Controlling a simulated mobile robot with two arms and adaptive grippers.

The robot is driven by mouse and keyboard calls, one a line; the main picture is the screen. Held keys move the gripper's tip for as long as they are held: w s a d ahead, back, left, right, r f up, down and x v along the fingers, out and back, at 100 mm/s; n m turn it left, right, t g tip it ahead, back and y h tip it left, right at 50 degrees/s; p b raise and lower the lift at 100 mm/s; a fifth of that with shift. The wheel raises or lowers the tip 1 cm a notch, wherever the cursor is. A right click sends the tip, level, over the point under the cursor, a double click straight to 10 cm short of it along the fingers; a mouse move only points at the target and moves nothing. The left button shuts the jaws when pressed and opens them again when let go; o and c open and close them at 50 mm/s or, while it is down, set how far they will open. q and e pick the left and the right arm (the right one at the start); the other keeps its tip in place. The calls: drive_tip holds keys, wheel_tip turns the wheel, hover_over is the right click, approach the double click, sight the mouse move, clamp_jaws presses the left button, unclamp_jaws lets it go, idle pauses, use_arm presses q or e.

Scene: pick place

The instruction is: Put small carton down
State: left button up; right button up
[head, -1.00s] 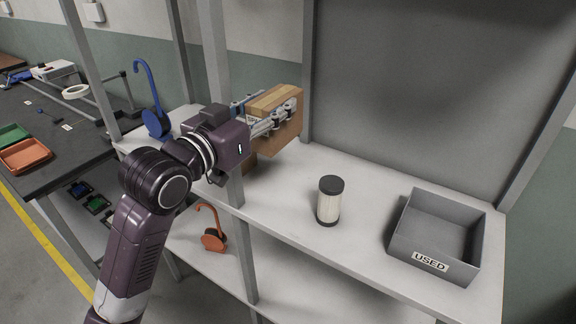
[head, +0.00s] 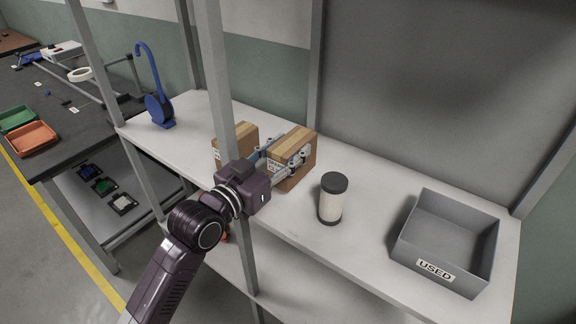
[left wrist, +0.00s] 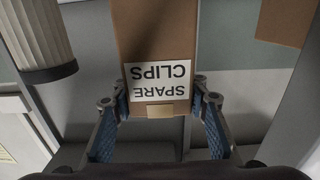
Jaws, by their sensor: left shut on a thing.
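The small carton (head: 292,157) is brown, with a tape strip on top. My left gripper (head: 284,158) is shut on it, one finger on each side. The carton looks upright, at or just above the white shelf (head: 360,249); I cannot tell whether its base touches. In the left wrist view the carton (left wrist: 155,35) shows a white "SPARE CLIPS" label, upside down, between the fingers (left wrist: 158,102). My right gripper is not in view.
A second carton (head: 237,146) stands to the left, partly behind the post (head: 222,90). A black-capped white cylinder (head: 331,202) stands close on the right. A grey "USED" bin (head: 408,240) is farther right. A blue hooked stand (head: 158,108) is at the far left.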

use_arm(q)
drive_tip(key=shift+f, duration=2.35)
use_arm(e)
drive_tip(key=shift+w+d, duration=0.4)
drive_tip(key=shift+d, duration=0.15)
use_arm(q)
drive_tip(key=shift+f, duration=0.1)
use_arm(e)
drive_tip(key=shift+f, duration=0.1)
use_arm(q)
drive_tip(key=o, duration=1.3)
drive_tip(key=shift+f, duration=0.1)
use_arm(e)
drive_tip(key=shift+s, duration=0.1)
use_arm(q)
drive_tip(key=shift+b+v, duration=0.85)
drive_tip(key=shift+v, duration=5.2)
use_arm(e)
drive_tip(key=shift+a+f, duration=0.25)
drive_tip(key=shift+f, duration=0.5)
